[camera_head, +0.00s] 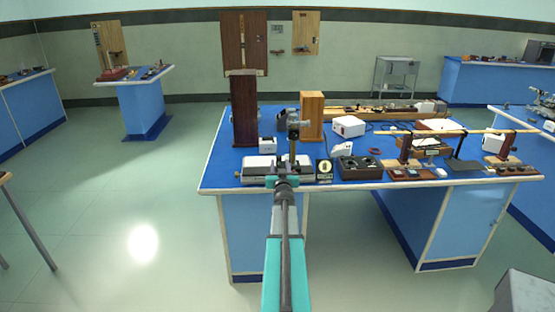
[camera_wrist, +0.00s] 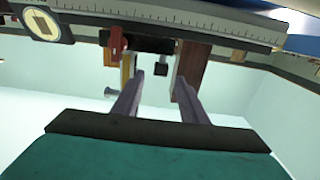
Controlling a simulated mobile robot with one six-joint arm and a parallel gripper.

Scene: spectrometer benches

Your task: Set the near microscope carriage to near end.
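The near microscope stands at the front left of the blue bench, on a pale base (camera_head: 258,164). Its upright post and head (camera_head: 293,130) rise just beyond my gripper (camera_head: 285,181). In the wrist view a graduated scale rail (camera_wrist: 185,22) crosses the top, with a dark carriage-like block (camera_wrist: 152,45) under it. My gripper (camera_wrist: 160,80) also shows there, its two grey fingers apart with nothing held between them. A small dark knob-like part (camera_wrist: 161,69) appears in line with the gap. I cannot tell its distance from the fingertips. My gripper partly hides the microscope's front in the head view.
A black-and-white dial plate (camera_head: 325,170) and a dark box with knobs (camera_head: 359,168) stand right of the microscope. A tall brown wooden column (camera_head: 245,110) stands behind it, beside a lighter wooden box (camera_head: 312,116).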

